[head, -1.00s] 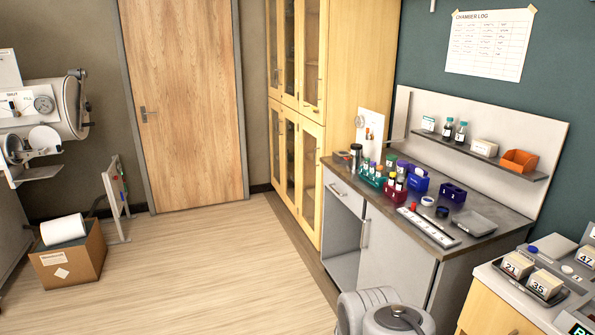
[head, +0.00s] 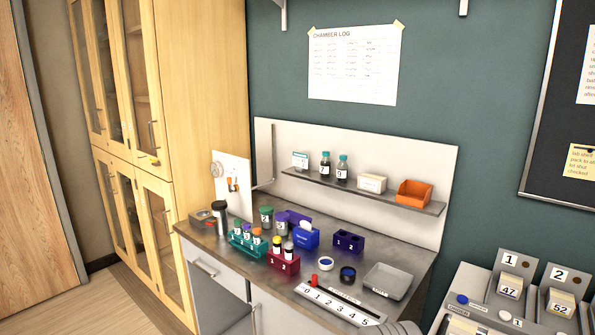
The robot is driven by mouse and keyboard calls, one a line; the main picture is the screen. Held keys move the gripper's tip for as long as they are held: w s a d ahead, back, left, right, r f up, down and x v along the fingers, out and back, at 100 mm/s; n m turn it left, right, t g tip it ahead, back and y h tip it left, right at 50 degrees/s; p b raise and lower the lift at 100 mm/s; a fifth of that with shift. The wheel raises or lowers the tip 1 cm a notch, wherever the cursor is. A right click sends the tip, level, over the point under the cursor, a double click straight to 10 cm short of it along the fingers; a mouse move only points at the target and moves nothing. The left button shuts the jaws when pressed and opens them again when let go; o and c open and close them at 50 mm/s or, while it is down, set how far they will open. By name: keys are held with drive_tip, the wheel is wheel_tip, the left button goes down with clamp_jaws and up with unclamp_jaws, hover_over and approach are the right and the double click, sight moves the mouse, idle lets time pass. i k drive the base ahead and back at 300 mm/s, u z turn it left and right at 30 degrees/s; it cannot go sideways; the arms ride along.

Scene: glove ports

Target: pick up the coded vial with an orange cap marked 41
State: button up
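A small vial with an orange cap (head: 256,232) stands in the teal rack (head: 246,252) on the grey bench, at the left of the head view. The marking on it is too small to read, so I cannot tell whether it says 41. Other capped vials stand beside it in the same rack. Small orange-topped items (head: 232,184) also show on the white board behind the bench; I cannot tell what they are. My gripper is not in view.
The red rack (head: 283,266) with vials stands right of the teal one. Green-lidded jars, a blue box (head: 306,238), a purple rack (head: 348,242), a grey tray (head: 388,281) and a numbered strip (head: 340,304) share the bench (head: 415,262). A shelf (head: 365,189) overhangs its back.

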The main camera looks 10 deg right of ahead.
sight(257, 232)
drive_tip(key=u, duration=0.9)
drive_tip(key=k, duration=1.15)
drive_tip(key=u, duration=1.05)
drive_tip(key=i, duration=2.65)
drive_tip(key=z, duration=1.5)
drive_tip(key=i, duration=1.05)
drive_tip(key=z, duration=1.3)
drive_tip(key=i, duration=0.25)
drive_tip(key=z, duration=0.15)
